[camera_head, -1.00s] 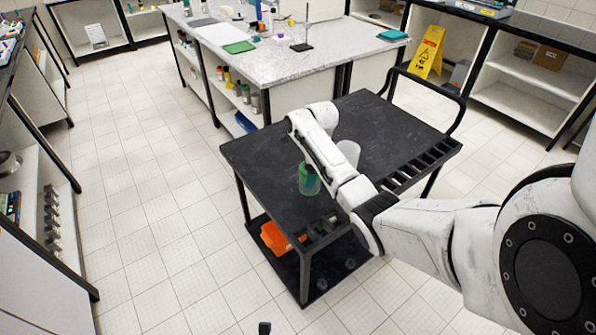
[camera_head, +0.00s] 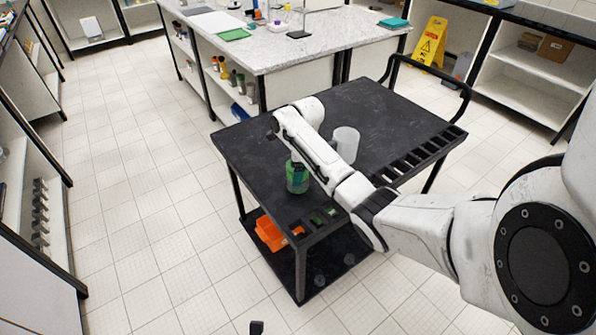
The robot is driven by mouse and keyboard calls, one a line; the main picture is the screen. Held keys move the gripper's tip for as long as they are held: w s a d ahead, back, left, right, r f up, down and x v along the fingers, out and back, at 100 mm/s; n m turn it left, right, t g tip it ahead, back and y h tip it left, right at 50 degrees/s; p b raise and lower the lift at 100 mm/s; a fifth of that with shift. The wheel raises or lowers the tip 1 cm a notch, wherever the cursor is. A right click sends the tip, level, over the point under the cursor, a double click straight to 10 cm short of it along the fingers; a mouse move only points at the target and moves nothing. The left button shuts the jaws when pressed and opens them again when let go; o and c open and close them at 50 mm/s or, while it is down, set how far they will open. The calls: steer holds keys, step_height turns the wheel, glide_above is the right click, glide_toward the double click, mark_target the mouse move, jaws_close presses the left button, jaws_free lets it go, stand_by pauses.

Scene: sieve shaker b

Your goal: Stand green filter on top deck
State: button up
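A green, cylinder-shaped thing (camera_head: 297,178), which looks like the green filter, appears upright on the black top deck (camera_head: 250,150) of a cart, near its front left part. Its upper right edge is against my white arm in the picture. My arm reaches in from the right and passes over the deck. My gripper is hidden behind my own arm, so I cannot see its fingers or whether it touches the green filter.
A white cup (camera_head: 346,143) stands on the deck right of my arm. Slots line the deck's right edge; small green things (camera_head: 318,218) show near the front. An orange object (camera_head: 270,233) lies on the lower shelf. A white-topped bench (camera_head: 270,50) stands behind.

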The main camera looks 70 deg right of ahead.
steer(key=o, duration=1.3)
steer(key=shift+f, duration=0.15)
steer(key=r, duration=0.4)
steer(key=s+r, duration=0.1)
steer(key=r, duration=0.7)
steer(key=shift+s+d+r+p, duration=0.1)
steer(key=shift+s+d+p, duration=0.05)
steer(key=shift+d+p, duration=0.2)
